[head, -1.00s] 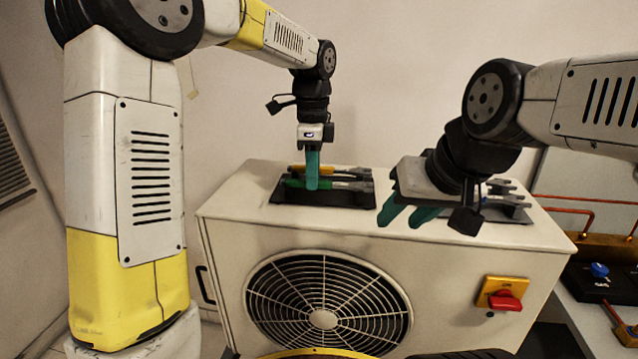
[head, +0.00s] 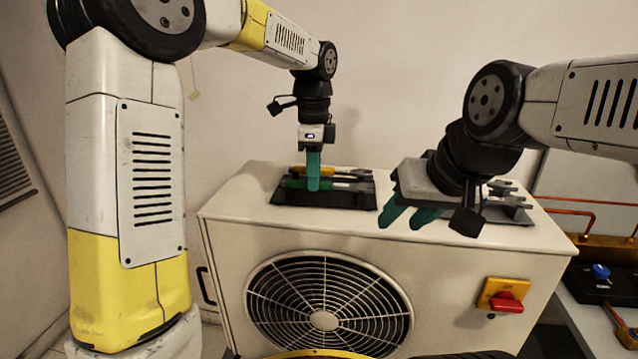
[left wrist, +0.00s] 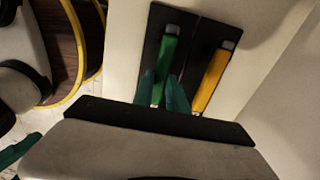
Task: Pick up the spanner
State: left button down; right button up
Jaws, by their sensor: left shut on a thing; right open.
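A green-handled tool (head: 293,184) and a yellow-handled tool (head: 300,170), both with grey heads to the right, lie in the left black tray (head: 290,199). My left gripper (head: 313,185) points straight down and is shut on the green handle, still at tray level. In the left wrist view its fingertips (left wrist: 162,92) stand on either side of the green handle (left wrist: 166,60). The yellow handle (left wrist: 213,78) is beside them. My right gripper (head: 408,216) is open and empty, in front of the right tray. I cannot tell which tool is the spanner.
The trays rest on a white fan unit (head: 230,207). Grey tool ends (head: 505,200) show in the right tray (head: 520,218), partly hidden by my right gripper. A red switch (head: 506,302) is on the unit's front. Copper pipes (head: 570,212) stand at the right.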

pick_arm(q)
notch_tip(320, 180, up, 10)
jog(key=c, duration=2)
grip_release()
grip_shut()
jog(key=shift+s, duration=0.1)
